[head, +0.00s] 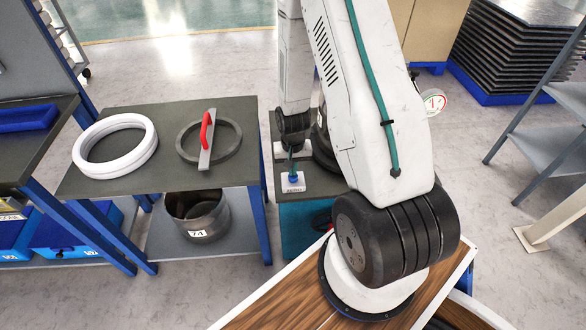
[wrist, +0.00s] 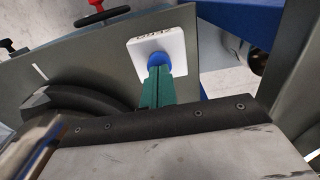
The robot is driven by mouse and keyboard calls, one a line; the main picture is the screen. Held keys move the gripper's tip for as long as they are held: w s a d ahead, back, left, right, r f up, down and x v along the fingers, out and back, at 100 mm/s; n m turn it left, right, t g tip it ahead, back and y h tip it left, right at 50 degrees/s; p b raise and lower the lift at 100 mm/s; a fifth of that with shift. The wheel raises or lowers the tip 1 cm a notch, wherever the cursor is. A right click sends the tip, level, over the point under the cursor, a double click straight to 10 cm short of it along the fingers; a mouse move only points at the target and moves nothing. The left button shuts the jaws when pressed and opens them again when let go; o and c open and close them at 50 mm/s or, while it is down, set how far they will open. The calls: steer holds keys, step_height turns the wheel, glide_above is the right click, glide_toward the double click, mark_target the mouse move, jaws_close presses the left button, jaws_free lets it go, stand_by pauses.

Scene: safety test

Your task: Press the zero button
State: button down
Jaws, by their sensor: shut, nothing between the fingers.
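The zero button is a small white box (head: 293,186) with a blue top, standing on a dark grey surface below my arm in the head view.
A grey table (head: 90,183) left of the button holds a white ring (head: 84,150) and a grey ring with a red-handled bar (head: 206,140). A metal pot (head: 198,214) stands below. A wooden surface (head: 290,297) lies in front.

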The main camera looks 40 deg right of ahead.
steer(key=shift+f, duration=0.2)
steer(key=shift+f, duration=0.9)
steer(key=shift+r, duration=0.1)
step_height(320, 180, up, 14)
stand_by(0.7)
stand_by(0.3)
